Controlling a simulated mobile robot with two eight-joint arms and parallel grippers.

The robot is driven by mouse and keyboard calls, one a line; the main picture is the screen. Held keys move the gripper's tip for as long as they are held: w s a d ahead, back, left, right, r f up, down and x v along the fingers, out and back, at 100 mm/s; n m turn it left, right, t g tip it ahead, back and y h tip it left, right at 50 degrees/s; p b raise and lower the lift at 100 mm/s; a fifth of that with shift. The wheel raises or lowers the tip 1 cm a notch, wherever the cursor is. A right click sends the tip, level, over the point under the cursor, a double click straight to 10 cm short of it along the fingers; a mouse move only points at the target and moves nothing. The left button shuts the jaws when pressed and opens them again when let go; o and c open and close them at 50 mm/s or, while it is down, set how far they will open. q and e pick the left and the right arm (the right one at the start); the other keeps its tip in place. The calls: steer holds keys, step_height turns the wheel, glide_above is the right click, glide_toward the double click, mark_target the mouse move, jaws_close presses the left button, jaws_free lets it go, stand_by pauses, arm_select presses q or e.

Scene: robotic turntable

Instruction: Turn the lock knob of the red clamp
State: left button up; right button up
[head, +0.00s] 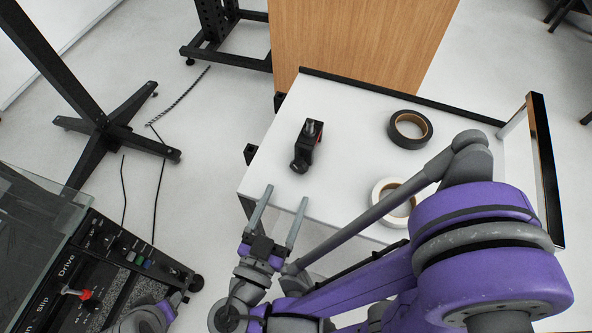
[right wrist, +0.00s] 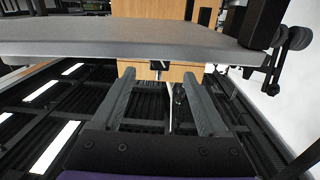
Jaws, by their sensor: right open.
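The clamp (head: 308,146), black with a red side, stands on the white tabletop of a cart, near its left edge. A round black knob (head: 299,166) shows at its near end, and a grey metal part sticks up at the far end. My right gripper (head: 286,195) is open and empty, nearer to me than the clamp and apart from it. Its two fingers also show in the right wrist view (right wrist: 160,90), with nothing between them. I cannot make out the clamp in that view. A purple and grey part of my left arm shows at the bottom left; its fingers do not.
A black tape roll (head: 426,132) and a white tape roll (head: 379,194) lie on the cart top (head: 345,150). A wooden cabinet (head: 355,45) stands behind. A tabletop edge (right wrist: 100,52) crosses the right wrist view.

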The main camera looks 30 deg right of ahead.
mark_target(298, 169)
steer(key=x, duration=0.7)
jaws_close()
stand_by(0.3)
